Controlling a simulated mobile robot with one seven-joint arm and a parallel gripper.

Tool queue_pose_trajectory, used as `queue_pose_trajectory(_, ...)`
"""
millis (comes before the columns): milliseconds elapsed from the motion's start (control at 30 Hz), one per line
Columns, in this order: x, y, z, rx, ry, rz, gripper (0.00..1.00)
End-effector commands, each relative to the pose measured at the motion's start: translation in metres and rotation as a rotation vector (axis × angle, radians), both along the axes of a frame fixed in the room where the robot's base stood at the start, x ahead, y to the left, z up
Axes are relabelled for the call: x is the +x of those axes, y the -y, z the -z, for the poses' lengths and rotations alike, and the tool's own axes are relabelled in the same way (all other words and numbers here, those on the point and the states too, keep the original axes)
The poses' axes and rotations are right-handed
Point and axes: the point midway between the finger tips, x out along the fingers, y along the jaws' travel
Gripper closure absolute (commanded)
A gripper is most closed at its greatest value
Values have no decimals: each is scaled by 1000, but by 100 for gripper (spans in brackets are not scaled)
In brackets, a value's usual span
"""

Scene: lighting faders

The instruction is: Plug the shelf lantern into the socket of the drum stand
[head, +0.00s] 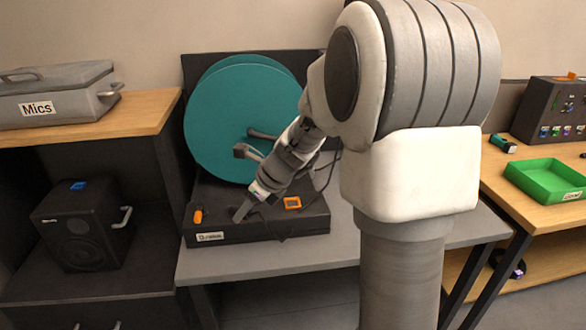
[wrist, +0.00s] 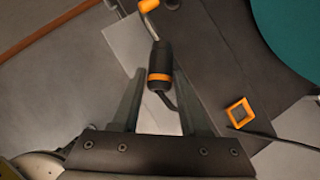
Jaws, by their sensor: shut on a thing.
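My gripper (head: 242,213) is low over the front of the black drum stand (head: 312,222). In the wrist view its fingers (wrist: 160,72) are shut on a black plug (wrist: 160,62) with an orange band. A dark cable leaves the plug's near end. The orange-framed square socket (wrist: 240,112) is on the stand's top, to the right of the plug and apart from it; it also shows in the head view (head: 292,203). A large teal drum (head: 235,120) stands behind. I cannot make out which object is the shelf lantern.
An orange-knobbed handle (head: 198,214) stands at the stand's left, close to the plug in the wrist view. A thin cable (wrist: 275,137) lies below the socket. A black speaker (head: 84,224) stands left; a green tray (head: 548,180) lies on the right table.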

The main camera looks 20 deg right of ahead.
Motion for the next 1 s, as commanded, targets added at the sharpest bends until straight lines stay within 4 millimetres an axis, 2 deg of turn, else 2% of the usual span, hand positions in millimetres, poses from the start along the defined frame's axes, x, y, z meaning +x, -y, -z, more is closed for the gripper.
queue_pose_trajectory(367,10,21,1,-227,-174,-461,100)
queue_pose_trajectory(600,17,44,-2,-533,-252,-901,100)
queue_pose_trajectory(800,25,70,-8,-865,-203,-1262,100)
queue_pose_trajectory(1000,32,92,-14,-1100,-101,-1467,100)
